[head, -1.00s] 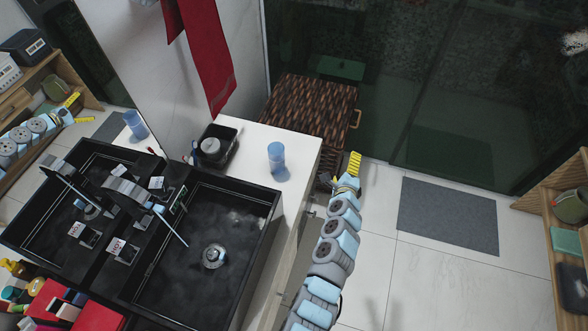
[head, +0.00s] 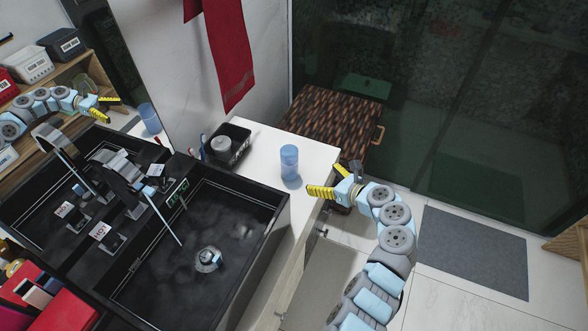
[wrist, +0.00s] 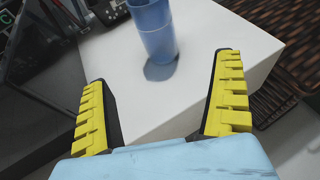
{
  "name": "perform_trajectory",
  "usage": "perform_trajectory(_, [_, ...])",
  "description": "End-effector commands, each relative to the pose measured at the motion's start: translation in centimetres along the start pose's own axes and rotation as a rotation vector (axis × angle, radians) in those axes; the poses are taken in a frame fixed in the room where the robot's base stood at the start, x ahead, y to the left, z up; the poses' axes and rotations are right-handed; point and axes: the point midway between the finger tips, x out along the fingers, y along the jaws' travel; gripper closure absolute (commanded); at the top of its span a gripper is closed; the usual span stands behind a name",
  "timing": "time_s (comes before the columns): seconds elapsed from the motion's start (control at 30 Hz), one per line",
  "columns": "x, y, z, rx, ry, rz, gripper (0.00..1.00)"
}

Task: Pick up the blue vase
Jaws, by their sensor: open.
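The blue vase (head: 289,163) stands upright on the white counter near its far right corner in the head view. In the wrist view the vase (wrist: 155,28) stands ahead, between the lines of my two yellow fingers, with its top cut off by the frame edge. My gripper (head: 338,181) is at the counter's right edge, to the right of the vase and apart from it. In the wrist view my gripper (wrist: 162,108) is open and empty, with its fingers spread wide.
The white counter (head: 312,149) has free room around the vase. A black tray (head: 228,143) with a round item stands to its left. The black sink (head: 225,240) lies in front. A woven basket (head: 335,118) stands behind the counter. A red towel (head: 230,60) hangs above.

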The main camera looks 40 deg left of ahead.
Motion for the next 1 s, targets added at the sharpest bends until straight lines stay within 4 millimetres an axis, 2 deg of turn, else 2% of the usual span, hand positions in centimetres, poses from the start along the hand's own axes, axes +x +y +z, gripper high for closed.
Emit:
perform_trajectory(0.2, [4.1, 0.1, -0.3, -0.002, 0.003, 0.002, 0.04])
perform_trajectory(0.5, [8.4, 0.0, -0.3, -0.003, 0.003, 0.000, 0.04])
perform_trajectory(0.7, [10.4, 0.0, -0.3, -0.003, 0.002, -0.002, 0.04])
perform_trajectory(0.9, [11.1, 0.0, -0.2, -0.002, 0.002, -0.003, 0.04])
perform_trajectory(1.0, [12.1, 0.2, -0.4, -0.002, 0.002, -0.001, 0.04])
